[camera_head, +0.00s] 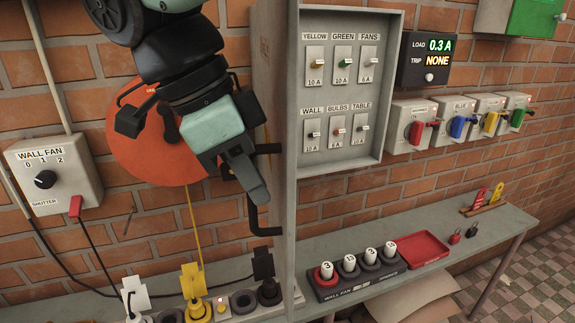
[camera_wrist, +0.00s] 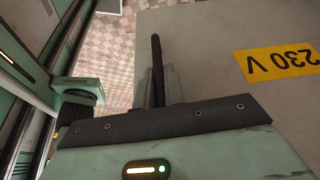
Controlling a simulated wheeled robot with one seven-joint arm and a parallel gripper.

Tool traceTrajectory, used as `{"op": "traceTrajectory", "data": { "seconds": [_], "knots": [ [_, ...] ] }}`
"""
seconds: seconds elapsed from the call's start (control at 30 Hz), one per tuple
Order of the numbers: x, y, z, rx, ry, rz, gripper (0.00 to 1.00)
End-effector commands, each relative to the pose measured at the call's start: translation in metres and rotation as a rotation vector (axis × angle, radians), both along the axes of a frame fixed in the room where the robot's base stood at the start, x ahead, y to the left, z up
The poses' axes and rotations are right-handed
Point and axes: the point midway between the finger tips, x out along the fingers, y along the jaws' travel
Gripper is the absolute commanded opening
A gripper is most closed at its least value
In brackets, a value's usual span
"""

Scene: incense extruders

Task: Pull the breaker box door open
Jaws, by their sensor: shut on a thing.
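The grey breaker box (camera_head: 340,98) hangs on the brick wall, with two rows of labelled switches showing inside. Its door (camera_head: 275,100) stands swung out at the box's left side, seen nearly edge-on in the head view. A black bar handle (camera_head: 256,218) is on the door's outer face. My gripper (camera_head: 250,182) is at that handle, left of the door, and shut on it. In the wrist view the dark handle (camera_wrist: 157,70) rises between the fingers, in front of the grey door (camera_wrist: 205,60). The fingers partly hide the handle.
A yellow 230 V label (camera_wrist: 278,64) is on the door. A wall fan switch box (camera_head: 52,178) is at the left, over a shelf with plugs. A bench (camera_head: 420,222) at the right holds a red tray (camera_head: 424,246) and numbered pieces. An orange disc (camera_head: 150,140) is behind my arm.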

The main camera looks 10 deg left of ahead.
Motion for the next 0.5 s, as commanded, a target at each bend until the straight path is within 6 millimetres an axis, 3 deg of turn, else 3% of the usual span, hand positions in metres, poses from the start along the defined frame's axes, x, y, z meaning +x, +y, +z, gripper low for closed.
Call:
{"op": "traceTrajectory", "data": {
  "seconds": [0.03,0.1,0.5],
  "knots": [
    [-0.0011,0.0005,0.0009,0.002,0.002,0.002,0.16],
    [-0.001,0.0004,0.0009,0.002,0.002,0.002,0.32],
    [-0.0001,0.0001,0.0003,0.001,0.0,0.0,0.32]
  ]
}}
